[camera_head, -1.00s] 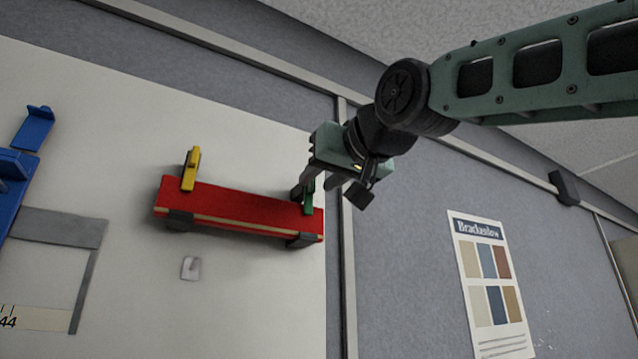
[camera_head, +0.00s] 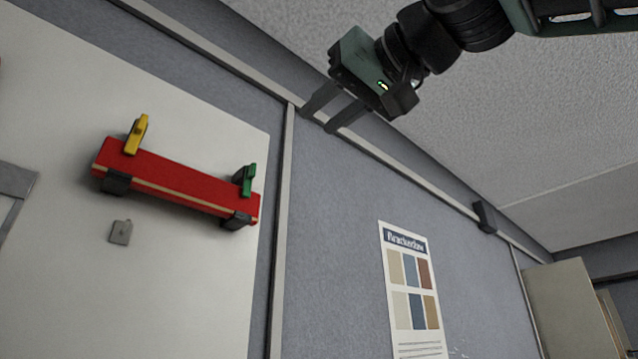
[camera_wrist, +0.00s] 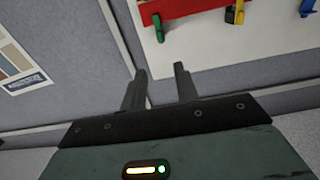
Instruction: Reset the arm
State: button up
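My gripper (camera_head: 317,120) is up near the top of the grey wall panel in the head view, right of and above the red shelf (camera_head: 175,183). Its two fingers are apart with nothing between them, as the wrist view also shows (camera_wrist: 160,70). A green piece (camera_head: 248,180) stands at the shelf's right end, clear of my gripper. A yellow piece (camera_head: 136,135) stands near its left end. In the wrist view the red shelf (camera_wrist: 190,7), the green piece (camera_wrist: 158,27) and the yellow piece (camera_wrist: 239,13) show at the top edge.
The shelf is on a white board (camera_head: 60,110). A small grey tag (camera_head: 120,232) is below it. A poster (camera_head: 410,285) hangs on the grey panel to the right. A dark box (camera_head: 485,217) sits on the upper rail. The space around my gripper looks free.

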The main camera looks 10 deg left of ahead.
dwell(0.5)
jog(key=w+a+f+g+h, duration=0.1)
jog(key=w+f+g+h, duration=0.15)
jog(key=f, duration=1.55)
jog(key=w+a+f+g+h, duration=0.1)
jog(key=w+f+g+h, duration=0.2)
jog(key=f, duration=1.6)
jog(key=s+d+f+m+g+h+b, duration=0.1)
jog(key=s+d+f+h, duration=0.15)
jog(key=f, duration=0.55)
jog(key=s+d+f+g+h, duration=0.15)
jog(key=d+f, duration=0.25)
jog(key=f, duration=0.4)
jog(key=s+d+f+g+h, duration=0.1)
jog(key=s+d+f+h, duration=0.1)
jog(key=s+d+f, duration=0.3)
jog(key=s+d+f+m+g+h, duration=0.1)
jog(key=s+d+f+g, duration=0.1)
jog(key=s+d+f, duration=0.4)
notch_tip(320, 180, down, 6)
jog(key=shift+s+d+r+g+h+b, duration=0.1)
jog(key=shift+s+d+g+h+b, duration=0.25)
jog(key=shift+d, duration=0.6)
